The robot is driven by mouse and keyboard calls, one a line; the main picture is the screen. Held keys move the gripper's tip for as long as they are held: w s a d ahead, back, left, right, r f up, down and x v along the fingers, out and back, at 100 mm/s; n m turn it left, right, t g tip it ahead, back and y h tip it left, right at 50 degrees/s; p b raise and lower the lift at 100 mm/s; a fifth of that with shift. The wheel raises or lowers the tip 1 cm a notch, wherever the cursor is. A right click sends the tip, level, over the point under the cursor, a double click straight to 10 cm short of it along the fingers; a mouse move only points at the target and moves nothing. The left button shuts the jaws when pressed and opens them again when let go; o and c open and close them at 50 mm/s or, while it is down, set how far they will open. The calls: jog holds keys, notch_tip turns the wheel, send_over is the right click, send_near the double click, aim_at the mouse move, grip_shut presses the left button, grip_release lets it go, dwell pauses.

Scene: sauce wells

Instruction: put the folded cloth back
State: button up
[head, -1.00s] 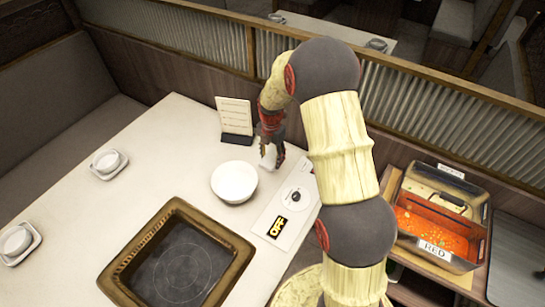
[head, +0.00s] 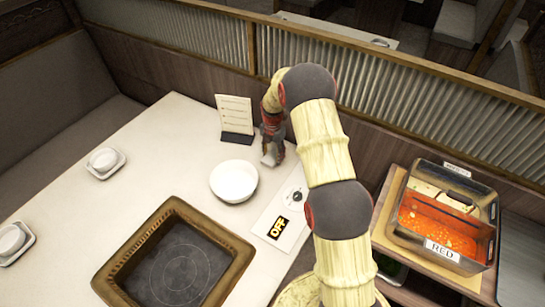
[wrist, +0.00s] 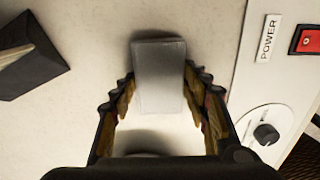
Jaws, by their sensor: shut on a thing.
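My gripper (head: 272,150) is over the table, just right of the white bowl (head: 234,181). It points down and is shut on a pale folded cloth (wrist: 159,76). In the wrist view the grey-white cloth stands out between the two fingers of my gripper (wrist: 160,92). In the head view only a small light part of the cloth (head: 268,160) shows below the fingers. A dark shadow lies by the cloth on the table; I cannot tell whether the cloth touches the tabletop.
The control panel (head: 279,224) reads OFF; its power switch (wrist: 308,41) is right of my gripper. A menu stand (head: 235,118) is behind the bowl. A framed hot plate (head: 240,259) is in front. A sauce box (head: 440,254) is at right.

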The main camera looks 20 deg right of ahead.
jog(key=shift+f, duration=0.15)
jog(key=o, duration=1.3)
jog(key=shift+c, duration=0.2)
jog(key=shift+o, duration=0.3)
